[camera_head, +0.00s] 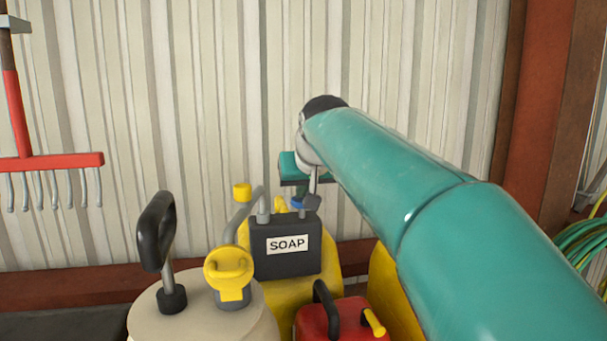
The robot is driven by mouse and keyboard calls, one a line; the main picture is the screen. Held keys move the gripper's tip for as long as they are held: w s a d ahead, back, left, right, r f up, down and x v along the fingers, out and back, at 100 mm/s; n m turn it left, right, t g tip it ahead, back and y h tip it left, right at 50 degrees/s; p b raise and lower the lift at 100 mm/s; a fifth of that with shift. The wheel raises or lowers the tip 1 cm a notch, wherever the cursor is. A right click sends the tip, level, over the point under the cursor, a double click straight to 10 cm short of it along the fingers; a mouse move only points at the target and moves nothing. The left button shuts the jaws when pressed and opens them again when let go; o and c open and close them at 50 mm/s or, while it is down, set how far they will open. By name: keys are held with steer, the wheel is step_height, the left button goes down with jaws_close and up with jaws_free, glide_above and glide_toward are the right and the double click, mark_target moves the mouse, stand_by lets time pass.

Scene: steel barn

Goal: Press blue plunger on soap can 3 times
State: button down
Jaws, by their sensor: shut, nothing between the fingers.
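The blue plunger (297,202) shows as a small blue patch at the top of the can, just above the plate. My gripper (312,201) is shut and empty, pointing down. My teal arm reaches in from the lower right and covers the area right of the can.
A cream tank (188,315) with a black handle (157,232) and a yellow cap stands at the front left. A red can (343,322) stands in front of the soap can. A red rake (50,162) hangs left on the corrugated wall. A coiled green hose (575,240) is at right.

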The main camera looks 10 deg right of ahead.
steer(key=shift+f, duration=0.95)
steer(key=shift+s+f, duration=0.1)
steer(key=v, duration=1.4)
steer(key=shift+r, duration=0.25)
step_height(320, 180, up, 6)
steer(key=w, duration=0.2)
steer(key=shift+w+d, duration=0.15)
steer(key=shift+w, duration=0.2)
steer(key=shift+r, duration=0.1)
